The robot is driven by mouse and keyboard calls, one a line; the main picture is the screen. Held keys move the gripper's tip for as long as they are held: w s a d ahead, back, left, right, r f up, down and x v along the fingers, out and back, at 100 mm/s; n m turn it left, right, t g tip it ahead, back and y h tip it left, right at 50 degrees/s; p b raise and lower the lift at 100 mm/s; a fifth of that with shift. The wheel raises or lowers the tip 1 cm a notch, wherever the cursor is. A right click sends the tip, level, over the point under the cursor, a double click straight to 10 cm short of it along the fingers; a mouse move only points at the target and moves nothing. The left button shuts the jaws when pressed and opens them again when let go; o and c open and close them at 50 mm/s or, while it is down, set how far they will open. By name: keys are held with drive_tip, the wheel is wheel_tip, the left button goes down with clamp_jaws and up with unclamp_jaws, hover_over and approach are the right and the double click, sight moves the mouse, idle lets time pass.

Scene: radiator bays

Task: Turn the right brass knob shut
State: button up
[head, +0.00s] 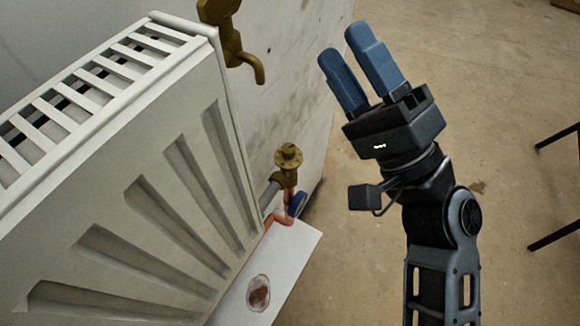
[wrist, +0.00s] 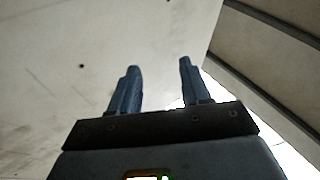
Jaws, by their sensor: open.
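A round brass knob (head: 288,157) sits on a brass valve at the right end of the white radiator, low beside the wall. Its stem joins a short pipe below. My gripper (head: 345,48) is up and to the right of the knob in the head view, its blue fingers pointing up and away from it. The fingers are apart with nothing between them. In the wrist view my gripper (wrist: 158,68) faces bare pale surfaces; the knob does not show there.
The white radiator (head: 130,190) fills the left side. A brass tap (head: 230,40) is on the wall above the knob. A blue handle (head: 297,204) and copper pipe (head: 279,218) are below it. A white board (head: 290,250) bears a brown-stained disc (head: 258,293).

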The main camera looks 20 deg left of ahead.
wheel_tip(320, 180, down, 7)
drive_tip(key=n+g+b, duration=0.7)
drive_tip(key=n+g, duration=0.3)
drive_tip(key=n, duration=0.5)
drive_tip(key=n+g+h+b, duration=0.4)
drive_tip(key=n+h+b, duration=0.15)
drive_tip(key=n, duration=0.45)
approach(289, 148)
drive_tip(key=a+f, duration=0.1)
drive_tip(key=a, duration=0.1)
drive_tip(key=shift+y, duration=0.45)
drive_tip(key=shift+s+a+b, duration=0.15)
drive_tip(key=shift+s+a, duration=0.15)
drive_tip(key=shift+a, duration=1)
drive_tip(key=shift+s+a+b, duration=0.15)
drive_tip(key=shift+s+a, duration=0.15)
drive_tip(key=shift+a, duration=1.05)
drive_tip(key=shift+s+a+b, duration=0.15)
drive_tip(key=shift+s+a, duration=0.2)
drive_tip(key=shift+a, duration=0.95)
clamp_jaws()
